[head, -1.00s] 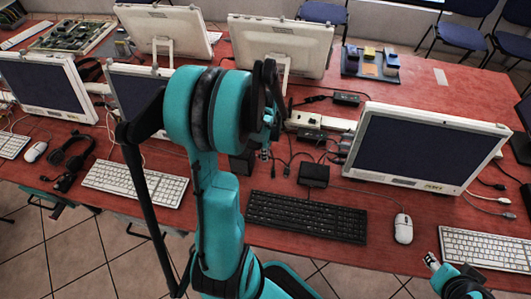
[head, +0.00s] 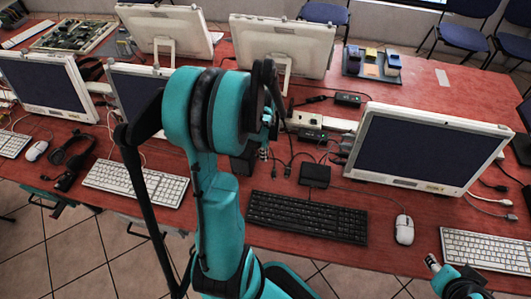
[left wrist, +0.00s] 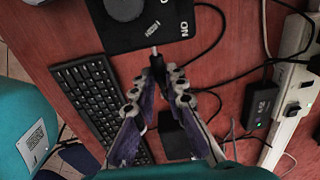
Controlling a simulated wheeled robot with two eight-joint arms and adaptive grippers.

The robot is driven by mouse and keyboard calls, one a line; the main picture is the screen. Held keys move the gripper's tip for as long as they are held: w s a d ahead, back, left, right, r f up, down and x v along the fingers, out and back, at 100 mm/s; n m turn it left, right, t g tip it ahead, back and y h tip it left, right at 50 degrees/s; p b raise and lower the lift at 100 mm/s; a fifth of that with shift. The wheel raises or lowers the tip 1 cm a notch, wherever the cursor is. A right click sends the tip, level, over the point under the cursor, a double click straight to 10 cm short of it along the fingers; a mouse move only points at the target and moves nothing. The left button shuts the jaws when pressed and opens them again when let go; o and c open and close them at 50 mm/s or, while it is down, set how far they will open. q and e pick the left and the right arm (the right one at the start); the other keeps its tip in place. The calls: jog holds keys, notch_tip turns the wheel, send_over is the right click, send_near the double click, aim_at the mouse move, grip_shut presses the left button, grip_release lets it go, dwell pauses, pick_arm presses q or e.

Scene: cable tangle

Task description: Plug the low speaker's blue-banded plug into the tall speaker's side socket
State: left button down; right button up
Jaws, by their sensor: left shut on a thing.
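My left gripper (left wrist: 158,75) is shut on a dark plug (left wrist: 157,62), whose pale metal tip points at the near edge of the tall speaker. I cannot tell whether the tip is in the socket; no blue band can be made out. The tall speaker (left wrist: 125,37), a black box with a round part and white lettering, is at the top of the left wrist view. The low speaker (head: 314,174), a small black box, stands right of the left gripper (head: 266,148) in the head view. My right gripper (head: 432,262) is at the lower right; its jaws are unclear.
A black keyboard (head: 306,217) lies in front of the speakers. A power strip (head: 305,119) and a black adapter (left wrist: 262,105) with cables lie behind them. A monitor (head: 425,148) and a white mouse (head: 404,229) are to the right. The red table's back right is mostly clear.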

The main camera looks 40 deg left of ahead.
pick_arm(q)
jog(key=shift+s+a, duration=0.65)
jog(key=shift+a, duration=0.35)
dwell(0.5)
jog(key=c, duration=1.5)
grip_release()
jog(key=shift+a, duration=0.1)
jog(key=shift+o, duration=0.2)
jog(key=shift+r, duration=0.15)
